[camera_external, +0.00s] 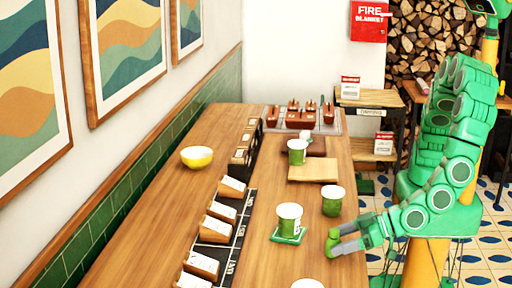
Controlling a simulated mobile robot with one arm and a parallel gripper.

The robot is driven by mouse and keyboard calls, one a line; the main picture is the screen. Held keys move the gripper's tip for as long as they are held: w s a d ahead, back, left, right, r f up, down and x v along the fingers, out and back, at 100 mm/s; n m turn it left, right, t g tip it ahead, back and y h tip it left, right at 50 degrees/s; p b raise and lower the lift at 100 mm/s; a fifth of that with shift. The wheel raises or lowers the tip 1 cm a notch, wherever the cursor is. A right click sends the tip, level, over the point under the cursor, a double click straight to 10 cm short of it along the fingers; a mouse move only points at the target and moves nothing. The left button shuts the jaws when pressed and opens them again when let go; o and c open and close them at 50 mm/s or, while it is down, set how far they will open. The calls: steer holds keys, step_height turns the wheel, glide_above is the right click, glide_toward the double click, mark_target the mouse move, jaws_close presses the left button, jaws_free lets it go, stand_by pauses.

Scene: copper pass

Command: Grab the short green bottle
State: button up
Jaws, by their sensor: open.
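Several short green containers with pale tops stand on the wooden counter (150,215). One (289,222) stands on a small green square mat (289,236). Another (333,203) stands on bare wood, behind and to the right of it. A third (297,155) is farther back by a wooden board. I cannot tell which of them is the short green bottle.
A yellow bowl (197,160) stands on the left. Small wooden blocks with white labels (216,229) line a black strip. A wooden board (313,170) lies farther back. A tray with brown pots (300,118) is at the far end. A white top (307,284) shows at the bottom edge.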

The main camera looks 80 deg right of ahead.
mark_target(326, 254)
steer(key=shift+x, duration=1.95)
steer(key=c, duration=1.1)
steer(key=shift+r, duration=0.1)
steer(key=shift+r, duration=0.75)
steer(key=s+d+r, duration=0.6)
steer(key=d+r, duration=0.1)
steer(key=s+d+r, duration=0.3)
steer(key=r, duration=0.1)
steer(key=shift+s+d+r, duration=0.1)
steer(key=shift+d+r, duration=0.1)
steer(key=shift+d, duration=0.1)
